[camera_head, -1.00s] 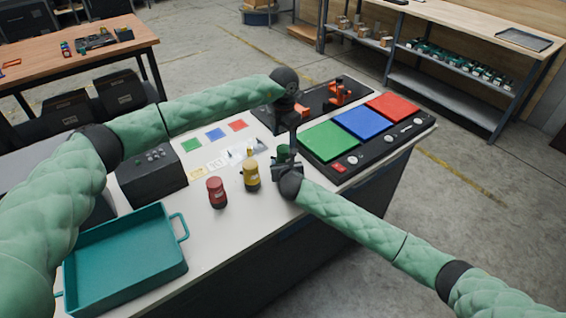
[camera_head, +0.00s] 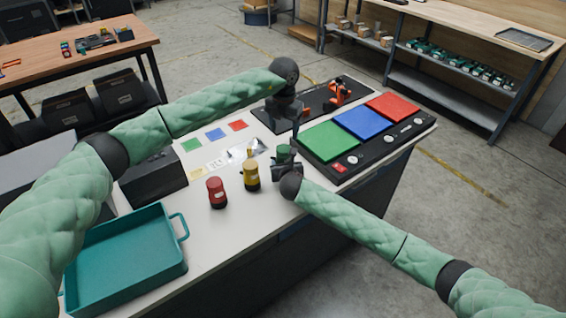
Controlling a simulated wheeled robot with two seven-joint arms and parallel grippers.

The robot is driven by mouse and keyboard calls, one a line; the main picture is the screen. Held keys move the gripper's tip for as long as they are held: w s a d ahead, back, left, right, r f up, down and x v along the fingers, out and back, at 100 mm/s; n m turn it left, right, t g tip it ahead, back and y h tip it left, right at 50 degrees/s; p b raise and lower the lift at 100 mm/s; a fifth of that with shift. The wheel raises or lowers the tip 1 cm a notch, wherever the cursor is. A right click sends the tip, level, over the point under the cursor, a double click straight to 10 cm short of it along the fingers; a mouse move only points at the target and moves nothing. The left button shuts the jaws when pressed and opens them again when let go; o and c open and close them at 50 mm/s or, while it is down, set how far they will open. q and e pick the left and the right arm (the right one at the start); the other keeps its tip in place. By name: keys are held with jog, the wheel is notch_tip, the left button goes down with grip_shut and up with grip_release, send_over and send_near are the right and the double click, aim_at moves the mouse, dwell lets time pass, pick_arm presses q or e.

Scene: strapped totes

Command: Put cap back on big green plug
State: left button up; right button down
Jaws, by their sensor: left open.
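The big green plug (camera_head: 283,152) stands near the table's right front part, partly hidden by my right gripper. My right gripper (camera_head: 285,166) is right at its near side; its fingers are too small and covered to tell whether they grip it. My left gripper (camera_head: 295,132) points down, open, above and just behind the green plug. I cannot make out a separate green cap. A yellow plug (camera_head: 251,175) and a red plug (camera_head: 216,192) stand upright to the left.
A panel with green (camera_head: 329,141), blue and red pads lies to the right. A dark board (camera_head: 350,101) with orange parts is behind. A teal tray (camera_head: 182,262) and a black box (camera_head: 153,180) are at the left. Small cards and a shiny sheet (camera_head: 246,150) lie mid-table.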

aim_at(284, 148)
pick_arm(q)
notch_tip(284, 148, down, 8)
jog(key=shift+r, duration=0.25)
jog(key=c, duration=1)
jog(key=o, duration=1.2)
jog(key=shift+c, duration=0.2)
jog(key=shift+r, duration=0.15)
notch_tip(284, 148, up, 12)
